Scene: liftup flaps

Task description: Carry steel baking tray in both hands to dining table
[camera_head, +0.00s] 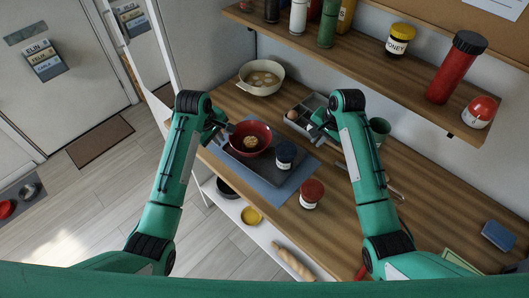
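A dark grey tray (238,162), which looks like the steel baking tray, lies on a blue mat (268,194) on the wooden worktop. A red bowl (266,134) with a brown item in it stands on the tray. A dark lidded jar (284,158) stands at its right part. My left gripper (226,128) is at the bowl's left, above the tray's far left side. My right gripper (318,129) is beyond the tray's right side, near a grey compartment tray. Both grippers are small and partly hidden by my arms, so their opening is unclear. I cannot identify a dining table.
A cream pot (261,78) and a grey compartment tray (296,124) with an egg stand behind. A red-lidded jar (312,192) stands near the front edge. A green cup (379,129) is right. A shelf (360,60) overhangs the back. Open floor (110,195) lies left.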

